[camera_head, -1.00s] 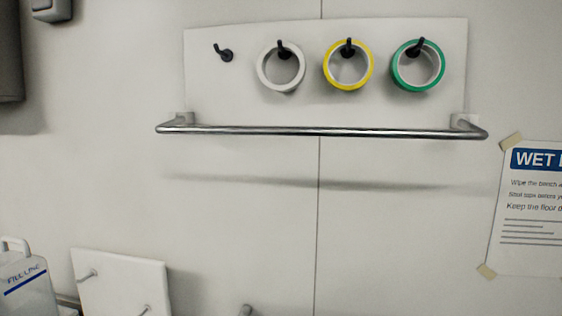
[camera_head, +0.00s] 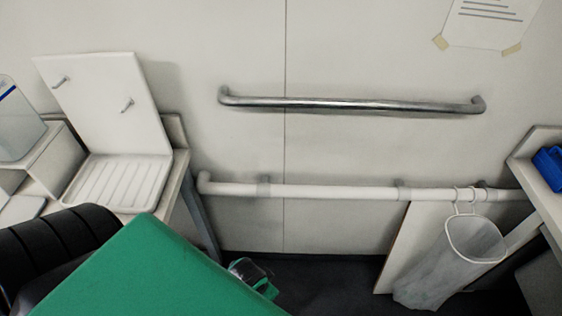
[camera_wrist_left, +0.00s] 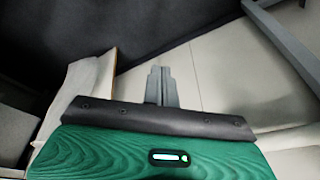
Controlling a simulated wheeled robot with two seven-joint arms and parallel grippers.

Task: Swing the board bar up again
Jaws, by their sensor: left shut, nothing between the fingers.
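The board with its tape rolls and the board bar below it are out of both current views. My left arm's green part comes in from the lower left in the head view, and part of my left gripper or wrist (camera_head: 250,272) shows past its edge, low over the dark floor. In the left wrist view the left gripper's fingers (camera_wrist_left: 161,72) are together, with nothing between them. They are apart from any bar. My right gripper is not in view.
A metal rail (camera_head: 350,104) runs along the wall, above a white pipe (camera_head: 330,192) with a hanging bag (camera_head: 440,270). A right bench (camera_head: 540,190) holds something blue (camera_head: 552,165). Dark floor lies between.

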